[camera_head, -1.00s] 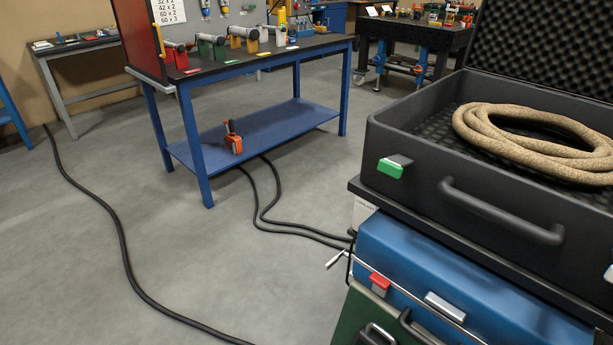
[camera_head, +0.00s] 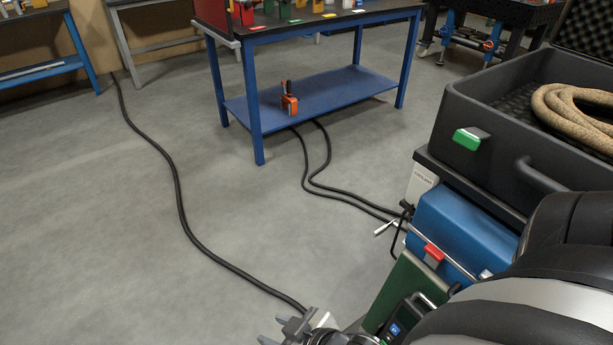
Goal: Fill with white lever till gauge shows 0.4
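A small white lever (camera_head: 385,228) sticks out at the left side of the stacked cases, where black hoses meet a pale labelled box (camera_head: 420,183). No gauge face can be made out. My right gripper (camera_head: 272,331) is at the bottom edge, partly cut off. Its two grey fingertips look apart, with nothing seen between them. It is over the floor, below and left of the white lever in the picture and not touching it. My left gripper is out of view.
Black hoses (camera_head: 180,200) cross the grey floor. A blue workbench (camera_head: 258,110) stands behind. The floor between is open.

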